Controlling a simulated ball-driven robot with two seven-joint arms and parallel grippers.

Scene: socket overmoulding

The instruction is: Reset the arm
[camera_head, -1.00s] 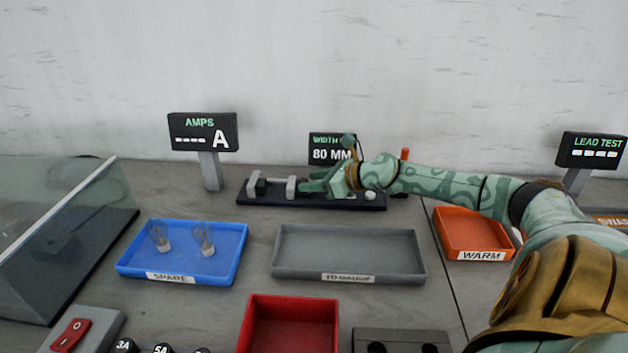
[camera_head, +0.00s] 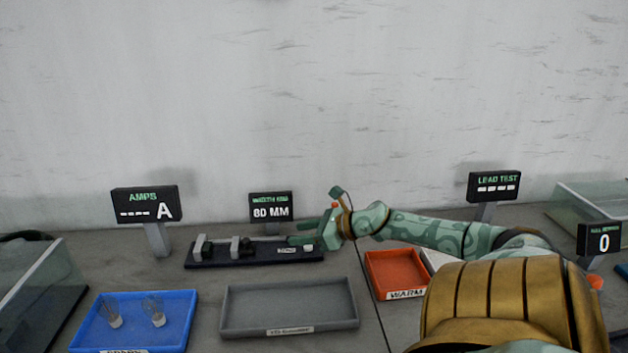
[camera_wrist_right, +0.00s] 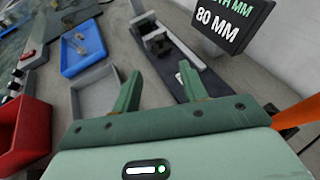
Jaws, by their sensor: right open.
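My right arm comes in from the right in the head view. Its green gripper (camera_head: 312,232) is beside the right end of the black fixture (camera_head: 220,255), near the back of the bench. In the right wrist view the two green fingers (camera_wrist_right: 158,90) stand apart with nothing between them. The black fixture (camera_wrist_right: 155,40) with its grey blocks lies just beyond the fingers there. My left gripper is not in view.
A blue tray (camera_head: 188,335) holds two clear pieces. An empty grey tray (camera_head: 290,328) and an orange WARM tray (camera_head: 405,295) lie in front. Display signs (camera_head: 146,204) stand along the back. A red bin (camera_wrist_right: 30,125) shows in the wrist view.

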